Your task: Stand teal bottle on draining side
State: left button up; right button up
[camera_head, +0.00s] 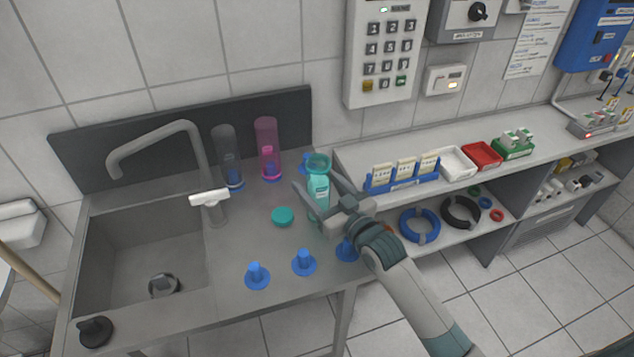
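The teal bottle (318,188), with a pale label and a wide teal top end, stands roughly upright on the steel counter right of the sink. A loose teal cap (283,216) lies on the counter just left of it. My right gripper (315,182) reaches in from the lower right with its fingers on either side of the bottle. The fingers look spread, with a gap at the left one; contact is not clear. The palm hides the bottle's lower part. My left gripper is not in view.
A grey clear bottle (226,150) and a pink clear bottle (267,140) stand on blue pegs at the back. Empty blue pegs (257,276) line the front edge. The tap (208,198) and sink (120,235) are left. A shelf with trays (458,163) is right.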

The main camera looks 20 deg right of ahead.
jog(key=shift+r, duration=0.15)
jog(key=shift+s+d, duration=0.1)
jog(key=shift+s, duration=0.25)
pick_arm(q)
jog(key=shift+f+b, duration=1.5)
pick_arm(e)
jog(key=v, duration=1.1)
jog(key=shift+s, duration=0.15)
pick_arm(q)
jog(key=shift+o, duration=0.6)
